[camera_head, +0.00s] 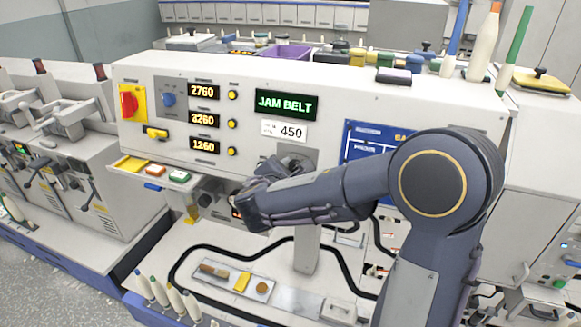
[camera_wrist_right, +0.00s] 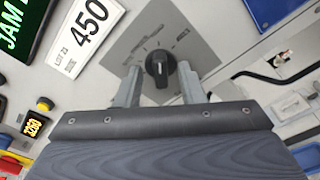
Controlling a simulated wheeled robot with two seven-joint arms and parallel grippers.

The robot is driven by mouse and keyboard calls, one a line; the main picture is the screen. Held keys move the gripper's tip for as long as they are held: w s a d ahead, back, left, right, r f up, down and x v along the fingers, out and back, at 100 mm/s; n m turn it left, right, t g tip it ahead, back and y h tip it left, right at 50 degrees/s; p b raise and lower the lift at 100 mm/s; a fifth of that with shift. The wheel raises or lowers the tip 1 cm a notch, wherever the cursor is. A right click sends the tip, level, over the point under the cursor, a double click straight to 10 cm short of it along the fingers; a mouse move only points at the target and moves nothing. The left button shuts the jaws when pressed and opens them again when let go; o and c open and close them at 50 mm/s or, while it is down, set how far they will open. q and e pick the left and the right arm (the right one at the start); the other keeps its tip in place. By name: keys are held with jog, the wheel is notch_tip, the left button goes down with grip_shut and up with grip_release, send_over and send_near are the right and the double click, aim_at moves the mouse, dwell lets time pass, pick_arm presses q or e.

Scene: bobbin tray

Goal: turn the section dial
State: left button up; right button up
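A black dial (camera_wrist_right: 159,66) with a white pointer line sits on a grey plate (camera_wrist_right: 126,44) with printed marks, in the right wrist view. The line points down toward my gripper. My right gripper (camera_wrist_right: 158,74) is open, with one finger on each side of the dial. Narrow gaps seem to show, but I cannot tell whether either finger touches it. In the head view the grey plate (camera_head: 312,154) is on the white machine panel below the 450 card. My right gripper (camera_head: 288,164) is in front of it, and hand and wrist mostly hide the dial. My left gripper is not in view.
A green JAM BELT display (camera_head: 286,104) and the 450 card (camera_head: 284,131) are above the plate. A blue dial (camera_head: 168,99), a red switch (camera_head: 129,101) and amber number displays (camera_head: 204,121) are to the left. A blue-framed board (camera_head: 362,139) is to the right.

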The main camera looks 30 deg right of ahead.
jog(key=shift+w+d+f, duration=0.1)
jog(key=shift+w+d, duration=0.1)
grip_shut()
